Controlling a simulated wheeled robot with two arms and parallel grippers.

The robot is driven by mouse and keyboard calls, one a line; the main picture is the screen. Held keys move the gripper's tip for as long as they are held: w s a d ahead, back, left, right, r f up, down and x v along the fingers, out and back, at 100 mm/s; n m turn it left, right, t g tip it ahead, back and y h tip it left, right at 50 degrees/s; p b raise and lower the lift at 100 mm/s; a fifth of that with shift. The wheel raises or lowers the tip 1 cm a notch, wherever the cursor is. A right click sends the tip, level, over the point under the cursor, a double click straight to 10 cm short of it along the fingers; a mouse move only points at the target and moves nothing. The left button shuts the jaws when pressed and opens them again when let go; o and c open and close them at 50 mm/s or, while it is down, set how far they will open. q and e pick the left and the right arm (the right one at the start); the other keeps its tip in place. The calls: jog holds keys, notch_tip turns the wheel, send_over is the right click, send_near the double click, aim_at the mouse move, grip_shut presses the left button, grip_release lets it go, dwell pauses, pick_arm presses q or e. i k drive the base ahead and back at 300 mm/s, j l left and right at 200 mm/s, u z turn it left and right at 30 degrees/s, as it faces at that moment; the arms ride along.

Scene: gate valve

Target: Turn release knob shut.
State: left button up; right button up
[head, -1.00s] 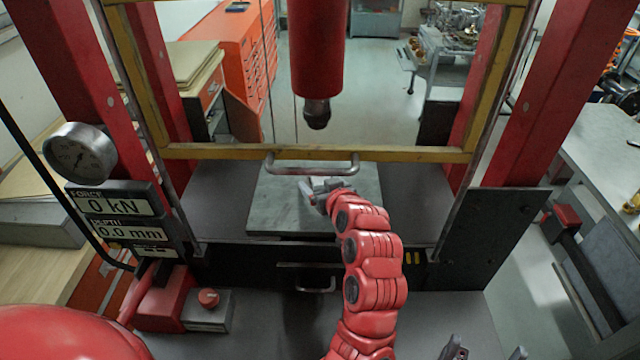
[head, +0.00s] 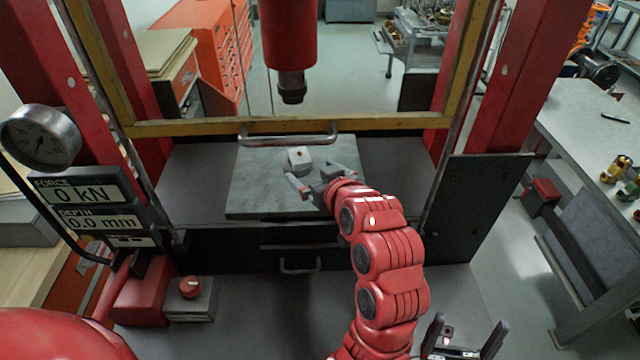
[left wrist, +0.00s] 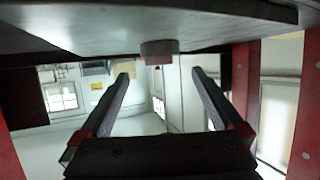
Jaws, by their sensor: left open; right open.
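A round red knob (head: 190,286) sits on top of a small grey block (head: 192,303) at the lower left of the head view, beside a red housing. It looks like the release knob. My left gripper (head: 312,180) is open and empty over the grey press plate (head: 250,196), well away from the knob. Just beyond its fingers a small pale block (head: 299,159) stands on the plate. The left wrist view shows the open fingers (left wrist: 158,82) and the block (left wrist: 158,50) between and beyond them. My right gripper (head: 467,330) is open at the lower right.
A yellow frame (head: 230,127) with a handle (head: 288,139) crosses in front of the press ram (head: 291,85). A gauge (head: 40,137) and a display (head: 85,205) reading 0 kN and 0.0 mm stand at the left. The lower front surface is mostly clear.

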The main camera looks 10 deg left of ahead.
aim_at(190, 286)
jog(key=k+l, duration=0.8)
jog(key=l, duration=0.15)
